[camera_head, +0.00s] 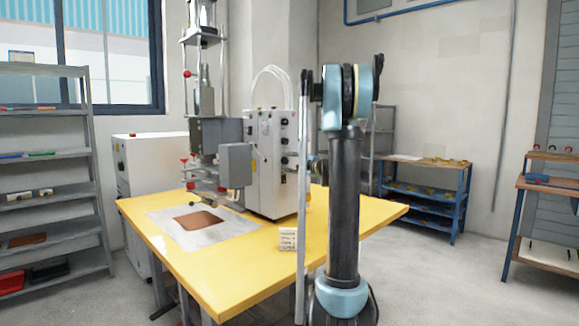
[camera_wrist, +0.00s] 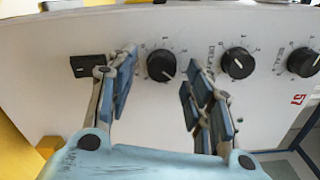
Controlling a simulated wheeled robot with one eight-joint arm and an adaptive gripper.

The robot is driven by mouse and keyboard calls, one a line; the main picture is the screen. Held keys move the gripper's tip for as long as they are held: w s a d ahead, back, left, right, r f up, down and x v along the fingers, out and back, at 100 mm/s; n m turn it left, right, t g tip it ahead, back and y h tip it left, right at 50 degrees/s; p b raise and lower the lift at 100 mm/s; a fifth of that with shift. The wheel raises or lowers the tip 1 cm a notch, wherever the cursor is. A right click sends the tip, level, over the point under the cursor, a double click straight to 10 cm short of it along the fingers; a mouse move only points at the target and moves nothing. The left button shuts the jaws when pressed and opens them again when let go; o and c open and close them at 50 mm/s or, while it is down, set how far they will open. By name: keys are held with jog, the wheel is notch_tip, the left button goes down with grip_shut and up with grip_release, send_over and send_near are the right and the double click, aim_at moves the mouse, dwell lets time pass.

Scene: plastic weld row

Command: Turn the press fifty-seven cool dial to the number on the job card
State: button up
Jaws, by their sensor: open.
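In the wrist view, a white control box front (camera_wrist: 225,115) carries a row of black round dials. One dial (camera_wrist: 161,65) lies between the fingers of my gripper (camera_wrist: 158,74). The fingers are open, with a gap to the dial on both sides; I cannot tell how close their tips are to the panel. A white pointer mark shows on the dial's lower right. In the head view, the control box (camera_head: 262,160) stands on the yellow table, and a small white card (camera_head: 288,238) has writing too small to read.
Other dials (camera_wrist: 237,63) and (camera_wrist: 304,62) sit to the right, the nearer one close to my right finger. A black switch (camera_wrist: 88,66) is beside my left finger. The yellow table (camera_head: 250,270) also bears a press (camera_head: 205,135) and a metal plate (camera_head: 225,233).

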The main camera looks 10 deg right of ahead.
jog(key=v, duration=1.1)
jog(key=shift+d+f, duration=0.1)
jog(key=s+d+m, duration=0.3)
jog(key=s+m, duration=0.2)
jog(key=m, duration=0.3)
jog(key=x, duration=1.7)
jog(key=shift+w, duration=0.25)
jog(key=c, duration=1.1)
jog(key=shift+o, duration=0.3)
